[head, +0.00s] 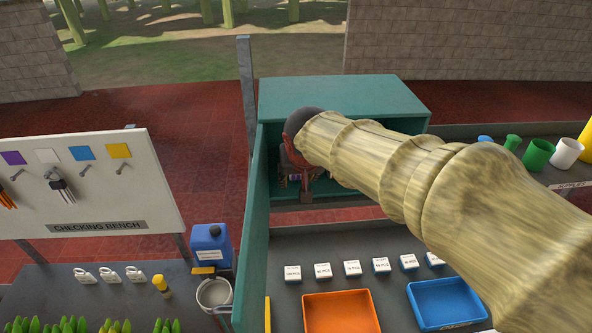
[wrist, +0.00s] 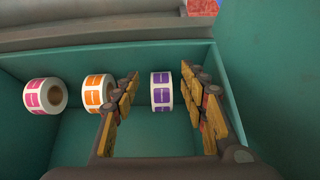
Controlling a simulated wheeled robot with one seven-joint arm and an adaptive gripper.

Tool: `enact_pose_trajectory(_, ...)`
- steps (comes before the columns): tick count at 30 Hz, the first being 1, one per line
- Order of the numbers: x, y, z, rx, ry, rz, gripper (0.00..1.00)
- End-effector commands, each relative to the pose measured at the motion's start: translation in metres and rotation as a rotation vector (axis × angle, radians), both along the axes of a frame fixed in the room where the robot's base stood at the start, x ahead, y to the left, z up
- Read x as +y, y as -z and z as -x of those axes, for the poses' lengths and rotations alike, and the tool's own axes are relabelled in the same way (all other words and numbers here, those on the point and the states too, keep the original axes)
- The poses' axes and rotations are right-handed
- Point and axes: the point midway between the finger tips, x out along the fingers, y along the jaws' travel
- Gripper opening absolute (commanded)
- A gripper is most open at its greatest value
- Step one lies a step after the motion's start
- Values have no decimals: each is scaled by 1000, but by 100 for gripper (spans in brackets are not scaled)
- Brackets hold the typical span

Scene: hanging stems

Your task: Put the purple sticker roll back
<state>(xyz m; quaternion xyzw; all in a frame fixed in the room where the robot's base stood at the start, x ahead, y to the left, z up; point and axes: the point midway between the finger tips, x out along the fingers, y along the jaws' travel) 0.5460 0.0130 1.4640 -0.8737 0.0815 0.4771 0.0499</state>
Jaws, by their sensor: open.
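The purple sticker roll (wrist: 161,91), white with purple labels, stands on edge in a teal compartment (wrist: 80,56) in the wrist view. My gripper (wrist: 160,86) is open, its wood-coloured fingers on either side of the roll with a visible gap each side. An orange-label roll (wrist: 98,92) is left of the purple one, partly behind my left finger. A pink-label roll (wrist: 45,95) is farther left. In the head view my gripper (head: 300,178) is inside the teal cabinet (head: 345,97); my arm hides much of its opening, and the purple roll cannot be made out there.
The compartment's right wall (wrist: 265,70) is close to that finger. Below the cabinet are an orange tray (head: 340,312), a blue tray (head: 447,303) and small boxes (head: 352,267). A checking board (head: 90,185) stands left.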

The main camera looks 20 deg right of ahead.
Motion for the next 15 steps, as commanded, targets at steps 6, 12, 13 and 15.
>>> enact_pose_trajectory(6,7,2,38,-1,-2,0,43)
enact_pose_trajectory(12,10,1,57,0,-1,1,43)
enact_pose_trajectory(13,10,1,59,1,-1,0,43)
enact_pose_trajectory(15,8,0,67,2,-3,0,43)
